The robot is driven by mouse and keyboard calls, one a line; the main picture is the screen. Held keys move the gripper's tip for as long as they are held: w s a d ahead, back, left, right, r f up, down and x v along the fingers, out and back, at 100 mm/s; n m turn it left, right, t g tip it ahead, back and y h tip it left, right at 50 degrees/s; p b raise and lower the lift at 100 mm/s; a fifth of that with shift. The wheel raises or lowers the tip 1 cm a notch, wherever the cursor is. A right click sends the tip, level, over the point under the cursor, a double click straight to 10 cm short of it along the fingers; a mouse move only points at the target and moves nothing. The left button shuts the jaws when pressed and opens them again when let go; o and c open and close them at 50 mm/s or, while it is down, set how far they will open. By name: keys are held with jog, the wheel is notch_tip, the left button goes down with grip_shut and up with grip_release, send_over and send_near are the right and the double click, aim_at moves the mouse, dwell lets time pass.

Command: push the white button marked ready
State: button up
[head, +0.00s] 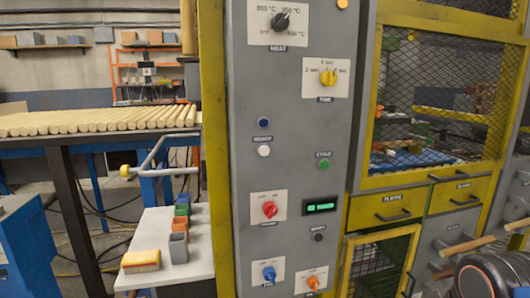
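The white button (264,151) is a small round button on the grey control panel (288,180), in its left column. A small dark label (263,139) sits just above it; its lettering is too blurred to read surely. A dark blue button (264,122) is right above that label. Nothing covers or touches the white button. My gripper is not in view. A dark rounded part at the lower right corner may be my arm.
A green button (323,164), red knob (269,209), blue knob (269,273), orange knob (313,282) and dark button (318,238) share the panel. A green-lit display (322,206) is at right. A white shelf (200,253) with small coloured bins stands left; a mesh cabinet (440,90) stands right.

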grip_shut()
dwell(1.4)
